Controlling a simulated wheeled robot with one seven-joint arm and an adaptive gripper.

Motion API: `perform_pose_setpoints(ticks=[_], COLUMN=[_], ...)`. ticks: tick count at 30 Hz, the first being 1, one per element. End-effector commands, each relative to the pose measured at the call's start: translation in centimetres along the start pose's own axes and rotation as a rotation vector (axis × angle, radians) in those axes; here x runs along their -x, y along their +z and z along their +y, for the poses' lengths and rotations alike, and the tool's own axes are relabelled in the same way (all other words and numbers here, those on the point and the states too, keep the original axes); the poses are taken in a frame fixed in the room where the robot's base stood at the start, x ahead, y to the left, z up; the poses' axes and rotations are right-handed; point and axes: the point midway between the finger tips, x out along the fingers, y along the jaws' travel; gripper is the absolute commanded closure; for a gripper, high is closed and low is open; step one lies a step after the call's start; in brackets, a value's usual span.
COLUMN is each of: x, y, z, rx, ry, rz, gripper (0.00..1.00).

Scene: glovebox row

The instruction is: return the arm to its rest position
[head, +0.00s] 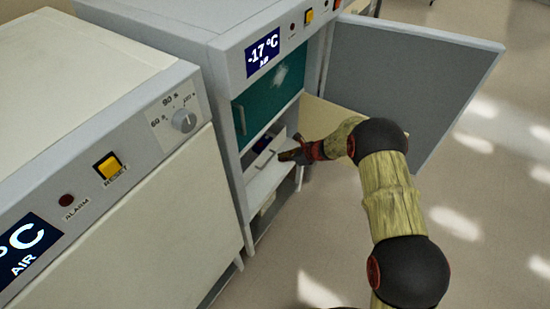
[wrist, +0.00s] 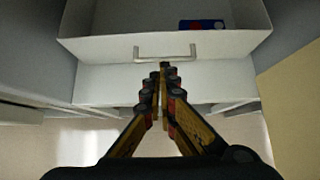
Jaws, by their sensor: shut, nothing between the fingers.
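My arm reaches from the lower right of the head view to the open front of a cabinet with a "-17 °C" display. My gripper (head: 288,155) is at its end, at the lower part of the cabinet opening. In the wrist view my gripper (wrist: 160,72) has its fingers together with nothing between them. The fingertips point at a white drawer (wrist: 90,47) and lie just below its metal handle (wrist: 165,51) in the picture. I cannot tell whether they touch it.
The drawer holds a blue and red item (wrist: 202,25). The cabinet's grey door (head: 405,85) stands open to the right of my arm. A green inner door (head: 275,95) is above the drawer. A second cabinet (head: 150,225) stands at left. Floor at right is clear.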

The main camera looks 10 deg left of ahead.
Motion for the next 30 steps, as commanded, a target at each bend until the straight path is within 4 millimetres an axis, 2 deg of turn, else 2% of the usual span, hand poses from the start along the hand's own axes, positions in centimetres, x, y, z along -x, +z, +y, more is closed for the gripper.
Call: perform_pose_setpoints(ticks=[1, 3, 7, 16, 20, 26, 29, 30], x=[1.1, 1.9, 2.9, 3.1, 3.1, 3.4, 5.1, 6.2], y=[0.2, 0.2, 0.1, 0.0, 0.0, -3.9, -5.1, -5.2], z=[-0.1, -0.1, 0.0, 0.0, 0.3, 5.5, 8.4, 9.3], rx=[-0.001, 0.000, 0.000, 0.006, 0.084, 0.335, 0.480, 0.546], ry=[-0.002, -0.002, 0.000, 0.000, 0.010, 0.153, 0.238, 0.268], rz=[-0.001, -0.001, -0.001, -0.001, -0.003, 0.059, 0.083, 0.091], gripper=[1.00, 1.00, 1.00, 1.00, 1.00, 1.00, 1.00, 1.00])
